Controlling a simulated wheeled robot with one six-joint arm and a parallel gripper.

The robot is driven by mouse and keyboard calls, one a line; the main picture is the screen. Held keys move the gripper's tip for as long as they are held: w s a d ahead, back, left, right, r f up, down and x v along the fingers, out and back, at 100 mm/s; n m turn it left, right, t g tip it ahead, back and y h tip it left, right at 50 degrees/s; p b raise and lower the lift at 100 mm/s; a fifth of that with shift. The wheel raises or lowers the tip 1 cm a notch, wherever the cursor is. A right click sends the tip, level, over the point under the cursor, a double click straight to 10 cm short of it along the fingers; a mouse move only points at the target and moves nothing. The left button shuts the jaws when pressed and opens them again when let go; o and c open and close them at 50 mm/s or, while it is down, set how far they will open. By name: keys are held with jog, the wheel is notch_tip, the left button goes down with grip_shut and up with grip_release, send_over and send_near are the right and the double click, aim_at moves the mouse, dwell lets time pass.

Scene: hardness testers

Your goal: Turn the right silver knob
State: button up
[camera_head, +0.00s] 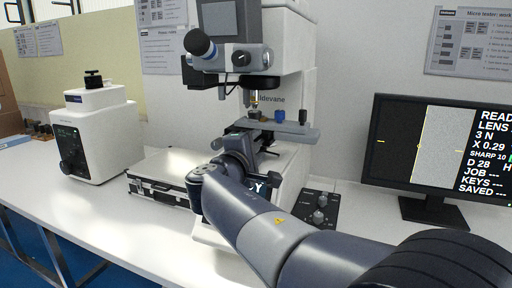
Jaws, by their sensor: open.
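A dark control box (321,206) lies on the bench to the right of the tester's base. Two small silver knobs show on it: a rear one (322,200) and a front one (318,216). They stand nearly in line front to back, and I cannot tell which counts as the right one. The front end of the box is partly hidden by my arm. My gripper (246,135) is up in front of the white tester (283,95), near its stage, left of and above the box. Its jaws are open but small and partly hidden by my wrist. It is apart from the knobs.
A grey stage (290,128) with a blue knob (280,117) juts from the tester near my gripper. A silver case (160,182) lies on the bench at left, beside another white tester (95,130). A monitor (435,150) stands at right.

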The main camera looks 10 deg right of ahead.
jog(key=v, duration=1)
jog(key=shift+s+a, duration=0.2)
jog(key=shift+s, duration=0.1)
jog(key=shift+w, duration=0.1)
jog(key=x, duration=1)
jog(key=shift+w+d, duration=0.25)
jog(key=shift+s+a, duration=0.1)
